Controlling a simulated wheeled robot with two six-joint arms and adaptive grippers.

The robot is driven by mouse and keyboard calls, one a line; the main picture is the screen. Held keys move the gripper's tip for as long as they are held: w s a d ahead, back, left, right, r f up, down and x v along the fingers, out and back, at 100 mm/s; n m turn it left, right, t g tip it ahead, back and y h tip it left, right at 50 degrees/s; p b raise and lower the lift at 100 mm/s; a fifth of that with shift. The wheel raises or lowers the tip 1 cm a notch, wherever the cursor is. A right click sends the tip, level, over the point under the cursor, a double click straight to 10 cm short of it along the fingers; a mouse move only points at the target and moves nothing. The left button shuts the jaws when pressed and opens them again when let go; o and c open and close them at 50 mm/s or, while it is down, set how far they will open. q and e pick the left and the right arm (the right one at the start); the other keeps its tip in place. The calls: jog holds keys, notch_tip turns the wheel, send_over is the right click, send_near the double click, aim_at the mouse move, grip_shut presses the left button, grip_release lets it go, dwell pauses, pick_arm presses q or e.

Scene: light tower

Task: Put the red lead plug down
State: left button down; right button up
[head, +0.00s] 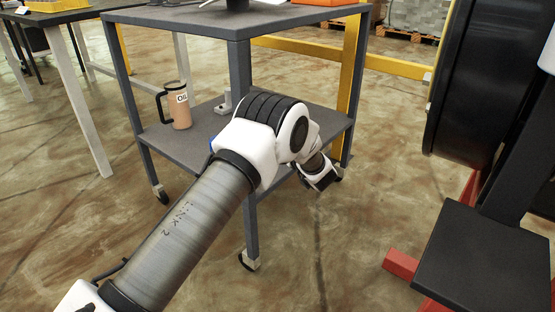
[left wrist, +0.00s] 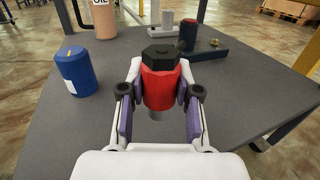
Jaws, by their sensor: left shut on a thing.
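The red lead plug (left wrist: 160,88) has a black hexagonal top and a grey lower end. It stands roughly upright between the two fingers of my left gripper (left wrist: 160,102), which is shut on its red body. The left wrist view shows it over the grey lower shelf (left wrist: 240,103); I cannot tell whether its lower end touches the shelf. In the head view my left gripper (head: 320,178) is at the right part of the cart's lower shelf (head: 195,140), and the plug cannot be made out there. My right gripper is in neither view.
A blue cylinder (left wrist: 77,72) stands left of the plug. A tan oil jug (head: 178,106) stands farther back on the shelf. Behind the plug are a dark red-banded cylinder (left wrist: 188,34) and a grey cylinder (left wrist: 167,20). The shelf right of the plug is bare. The cart's upper shelf (head: 225,20) is overhead.

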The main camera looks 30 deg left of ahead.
pick_arm(q)
jog(key=shift+f+b, duration=1.55)
jog(key=shift+f, duration=1.55)
jog(key=c, duration=0.8)
grip_release()
